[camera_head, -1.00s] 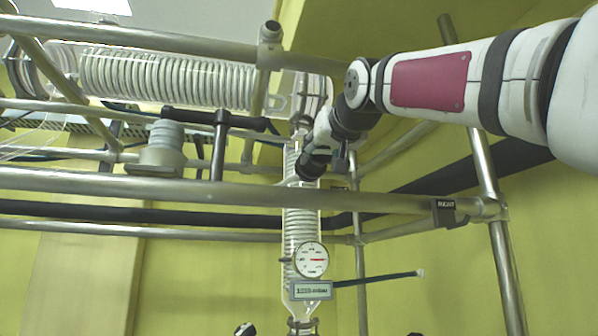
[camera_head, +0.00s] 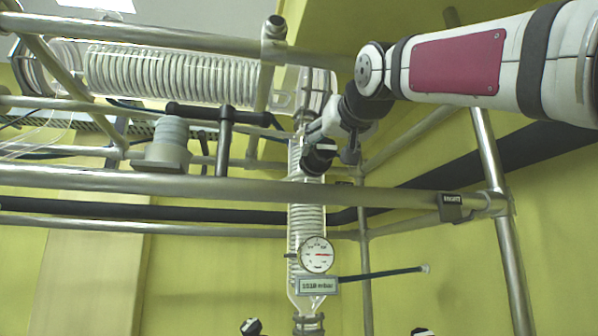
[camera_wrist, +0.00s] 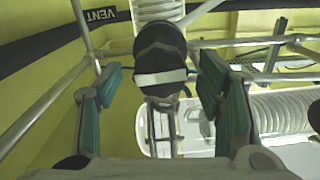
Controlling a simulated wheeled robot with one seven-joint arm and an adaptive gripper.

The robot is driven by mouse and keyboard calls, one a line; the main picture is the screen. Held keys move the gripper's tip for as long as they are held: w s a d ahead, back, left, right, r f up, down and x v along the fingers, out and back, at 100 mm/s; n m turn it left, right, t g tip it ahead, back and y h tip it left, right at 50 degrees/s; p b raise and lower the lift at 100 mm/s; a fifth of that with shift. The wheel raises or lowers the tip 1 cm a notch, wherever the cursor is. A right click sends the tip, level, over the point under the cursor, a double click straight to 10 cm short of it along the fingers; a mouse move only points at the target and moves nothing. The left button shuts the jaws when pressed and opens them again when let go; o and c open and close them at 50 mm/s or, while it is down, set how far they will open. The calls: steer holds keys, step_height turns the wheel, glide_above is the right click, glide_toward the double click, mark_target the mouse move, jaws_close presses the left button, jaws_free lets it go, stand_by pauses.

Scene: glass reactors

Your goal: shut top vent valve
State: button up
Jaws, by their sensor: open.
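The vent valve's knob (camera_wrist: 160,65) is round and black with a white bar across its face. It shows in the upper middle of the wrist view. My gripper (camera_wrist: 158,78) is open, with its teal-padded fingers left and right of the knob and visible gaps on both sides. In the head view, a dark knob with a pale stripe (camera_head: 318,157) sits in front of the upright glass column, and my gripper (camera_head: 343,132) is close by it, partly hidden among dark parts. Whether a finger touches the knob cannot be told there.
Metal rails (camera_head: 220,188) cross before the glass column (camera_head: 306,215). A pressure gauge (camera_head: 317,254) and a display (camera_head: 317,286) hang below. A coiled glass condenser (camera_head: 170,75) lies upper left.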

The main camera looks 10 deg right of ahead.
steer(key=s, duration=1)
stand_by(0.3)
